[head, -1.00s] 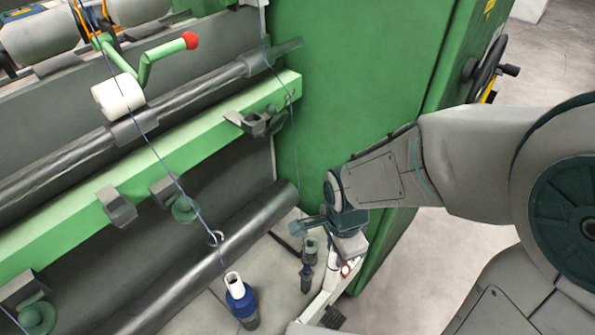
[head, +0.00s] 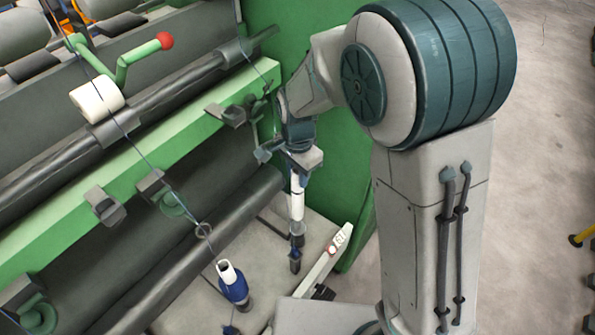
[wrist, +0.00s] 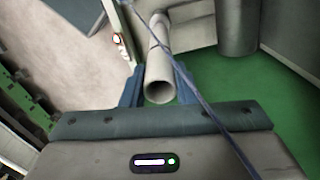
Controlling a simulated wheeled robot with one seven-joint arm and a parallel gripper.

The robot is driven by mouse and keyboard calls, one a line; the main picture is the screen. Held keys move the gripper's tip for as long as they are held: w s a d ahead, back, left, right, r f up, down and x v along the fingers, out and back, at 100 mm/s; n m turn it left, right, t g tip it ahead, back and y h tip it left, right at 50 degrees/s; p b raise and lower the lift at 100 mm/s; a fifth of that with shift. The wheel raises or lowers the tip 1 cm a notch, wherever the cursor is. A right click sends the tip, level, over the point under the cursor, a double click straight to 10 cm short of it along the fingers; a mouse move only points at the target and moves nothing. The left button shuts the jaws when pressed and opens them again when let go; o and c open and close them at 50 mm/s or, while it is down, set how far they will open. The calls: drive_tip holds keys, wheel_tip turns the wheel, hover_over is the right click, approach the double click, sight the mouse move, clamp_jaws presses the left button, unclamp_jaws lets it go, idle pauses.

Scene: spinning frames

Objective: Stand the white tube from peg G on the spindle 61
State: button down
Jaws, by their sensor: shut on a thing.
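My gripper (head: 299,176) is shut on a white tube (head: 297,200), which hangs upright below it in the head view. The tube's lower end is right at the top of a dark spindle (head: 296,242) in line beneath it. I cannot tell whether the tube is around the spindle tip or just above it. In the wrist view, the tube's open near end (wrist: 159,90) shows between the blue fingers of my gripper (wrist: 158,78). I cannot make out the spindle's number.
Left of it stands another spindle with a blue yarn package and white tube (head: 234,285). A pale rail with a label and red dot (head: 331,250) lies to the right. Green machine rail (head: 150,150) lies left.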

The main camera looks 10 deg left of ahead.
sight(298, 190)
drive_tip(key=shift+f+b, duration=2)
drive_tip(key=shift+f, duration=1.25)
drive_tip(key=c, duration=1)
unclamp_jaws()
drive_tip(key=shift+c, duration=0.2)
wheel_tip(298, 190, up, 14)
drive_tip(key=shift+f+b, duration=0.1)
drive_tip(key=shift+b, duration=0.3)
